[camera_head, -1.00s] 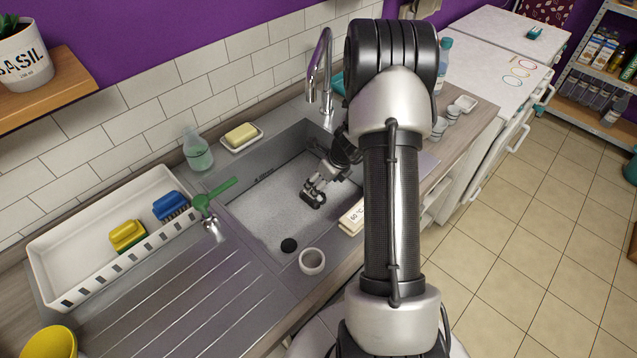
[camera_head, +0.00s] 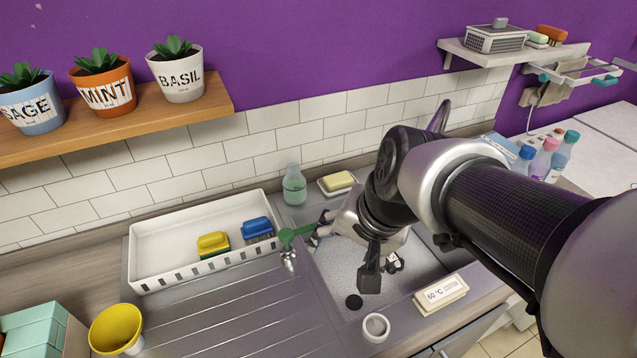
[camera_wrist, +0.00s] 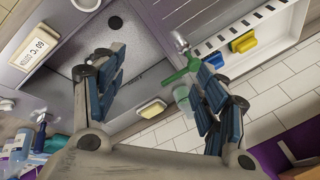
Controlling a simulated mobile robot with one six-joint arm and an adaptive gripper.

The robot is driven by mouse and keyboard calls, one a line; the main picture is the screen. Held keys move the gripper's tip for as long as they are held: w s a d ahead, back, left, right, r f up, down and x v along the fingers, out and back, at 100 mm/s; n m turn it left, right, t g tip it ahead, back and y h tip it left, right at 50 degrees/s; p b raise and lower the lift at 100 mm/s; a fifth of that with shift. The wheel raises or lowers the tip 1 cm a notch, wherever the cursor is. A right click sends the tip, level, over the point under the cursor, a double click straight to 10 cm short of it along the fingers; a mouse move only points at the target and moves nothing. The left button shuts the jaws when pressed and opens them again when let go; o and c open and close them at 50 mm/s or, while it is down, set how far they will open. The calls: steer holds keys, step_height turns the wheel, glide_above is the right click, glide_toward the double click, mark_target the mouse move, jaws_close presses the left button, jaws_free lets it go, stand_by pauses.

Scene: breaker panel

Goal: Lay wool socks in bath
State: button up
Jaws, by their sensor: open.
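The bath appears to be the grey sink basin (camera_head: 335,265), with a pale speckled surface inside. The basin also shows in the wrist view (camera_wrist: 150,50). No wool socks are recognisable in any view. My gripper (camera_head: 346,252) is above the left part of the basin, its fingers spread with nothing held. In the wrist view my gripper (camera_wrist: 160,80) has its two dark-padded fingers wide apart, with the basin edge and soap dish seen between them. My arm hides the basin's right and back parts. A label block (camera_head: 441,294) reading 60 °C lies at the basin's front right.
A bottle (camera_head: 294,186), soap (camera_head: 339,181) and small cup (camera_head: 376,327) surround the basin. The ribbed drainboard (camera_head: 230,315) is clear.

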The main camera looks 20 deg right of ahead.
steer(key=s+r+n+h, duration=0.1)
steer(key=s+n, duration=0.6)
steer(key=s, duration=0.2)
steer(key=shift+s+a+r+n, duration=0.15)
steer(key=shift+s+a+n, duration=0.1)
steer(key=shift+s+n, duration=0.1)
